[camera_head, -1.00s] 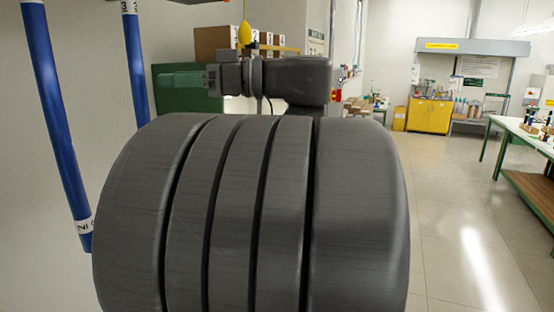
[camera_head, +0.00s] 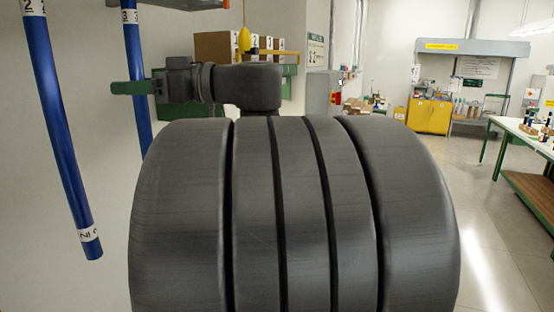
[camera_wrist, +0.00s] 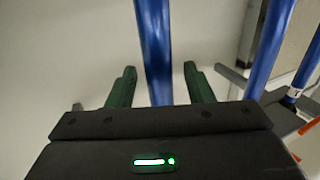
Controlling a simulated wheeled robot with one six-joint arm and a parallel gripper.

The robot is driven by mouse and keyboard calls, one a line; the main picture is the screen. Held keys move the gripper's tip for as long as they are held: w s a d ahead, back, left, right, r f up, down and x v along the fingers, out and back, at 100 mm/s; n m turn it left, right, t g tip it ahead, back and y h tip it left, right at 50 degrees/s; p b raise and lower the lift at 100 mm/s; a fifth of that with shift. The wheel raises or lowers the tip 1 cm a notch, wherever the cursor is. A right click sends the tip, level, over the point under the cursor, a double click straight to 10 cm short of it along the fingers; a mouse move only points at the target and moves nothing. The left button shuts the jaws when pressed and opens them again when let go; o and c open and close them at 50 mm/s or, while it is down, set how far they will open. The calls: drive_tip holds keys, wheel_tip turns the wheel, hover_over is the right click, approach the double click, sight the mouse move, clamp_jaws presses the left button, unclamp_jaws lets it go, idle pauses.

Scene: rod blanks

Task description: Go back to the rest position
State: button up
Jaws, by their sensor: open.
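My gripper (camera_head: 130,88) is at the upper left in the head view, its green fingers pointing left past the right-hand blue rod. In the wrist view, the two green fingers (camera_wrist: 160,70) stand apart, open. A blue rod (camera_wrist: 154,40) shows in the gap between them; I cannot tell its depth, and no finger visibly touches it. Two blue rods hang in the head view, one at the left (camera_head: 58,130) with a labelled lower end, the other (camera_head: 136,75) to its right, its lower end hidden by my arm. My arm's large grey link fills the middle.
More blue rods (camera_wrist: 271,40) stand at the right in the wrist view. Cardboard boxes (camera_head: 215,46) and a yellow hanging pendant (camera_head: 244,38) are behind my arm. A yellow cabinet (camera_head: 430,115) and a white bench (camera_head: 520,132) stand farther right. The floor (camera_head: 480,230) there is clear.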

drive_tip(key=d+b, duration=0.2)
drive_tip(key=d, duration=1.2)
drive_tip(key=a+p, duration=0.2)
drive_tip(key=a, duration=1.2)
drive_tip(key=s+d+p, duration=0.1)
drive_tip(key=s+d, duration=0.3)
drive_tip(key=d, duration=0.7)
drive_tip(key=shift+s+d+r+p, duration=0.15)
drive_tip(key=shift+s+r+p, duration=0.15)
drive_tip(key=shift+s+r, duration=0.05)
drive_tip(key=shift+r, duration=0.1)
